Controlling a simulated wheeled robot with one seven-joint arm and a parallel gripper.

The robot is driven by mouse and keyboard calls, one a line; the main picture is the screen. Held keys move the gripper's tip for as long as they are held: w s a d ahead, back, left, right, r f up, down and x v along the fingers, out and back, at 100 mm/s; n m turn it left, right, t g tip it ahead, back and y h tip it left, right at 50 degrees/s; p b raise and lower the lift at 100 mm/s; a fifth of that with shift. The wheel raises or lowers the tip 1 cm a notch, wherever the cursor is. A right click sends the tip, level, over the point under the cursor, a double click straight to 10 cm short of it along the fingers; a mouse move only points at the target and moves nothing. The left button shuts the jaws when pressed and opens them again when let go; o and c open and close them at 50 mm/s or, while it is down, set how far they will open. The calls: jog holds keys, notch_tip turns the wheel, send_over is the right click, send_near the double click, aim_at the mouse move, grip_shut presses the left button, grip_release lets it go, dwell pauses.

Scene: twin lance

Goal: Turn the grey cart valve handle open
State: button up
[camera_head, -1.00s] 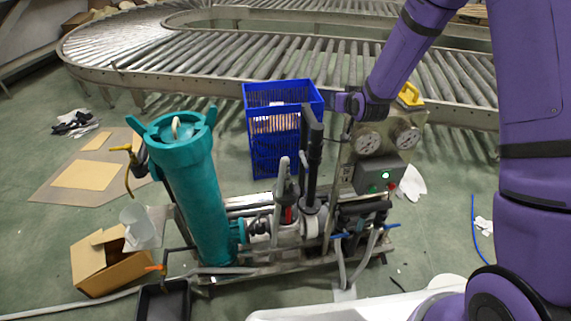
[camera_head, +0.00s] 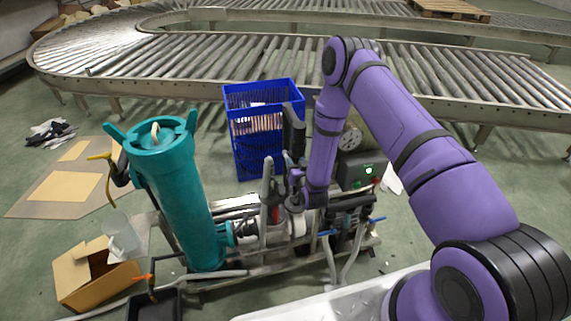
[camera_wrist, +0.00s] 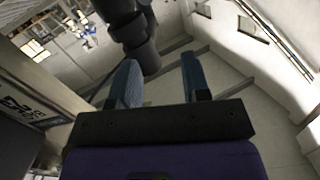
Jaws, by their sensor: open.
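The cart (camera_head: 270,262) carries a teal filter housing (camera_head: 178,195), pumps and pipes on a metal frame. A grey valve handle cannot be told apart with certainty; the middle of the cart is crowded and partly behind my arm. A red part (camera_head: 275,213) and blue handles (camera_head: 325,233) show on its piping. My gripper (camera_wrist: 160,60) is open in the wrist view, its two blue-grey fingers apart with nothing gripped. A black cylindrical pipe part (camera_wrist: 135,35) stands just beyond the left finger. In the head view my arm's end is low over the cart, beside the black upright pipe (camera_head: 292,135).
A blue crate (camera_head: 255,150) stands behind the cart. A gauge and control box (camera_head: 358,170) stands right of my forearm. A cardboard box (camera_head: 88,275) is at lower left. A roller conveyor (camera_head: 200,52) runs behind.

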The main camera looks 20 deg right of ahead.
jog(key=s+f+t, duration=0.1)
jog(key=s+f, duration=0.3)
jog(key=f, duration=0.2)
jog(key=shift+m, duration=0.3)
jog(key=w, duration=1.1)
jog(key=shift+a+r, duration=0.15)
jog(key=shift+a, duration=0.25)
jog(key=shift+s, duration=0.1)
grip_shut()
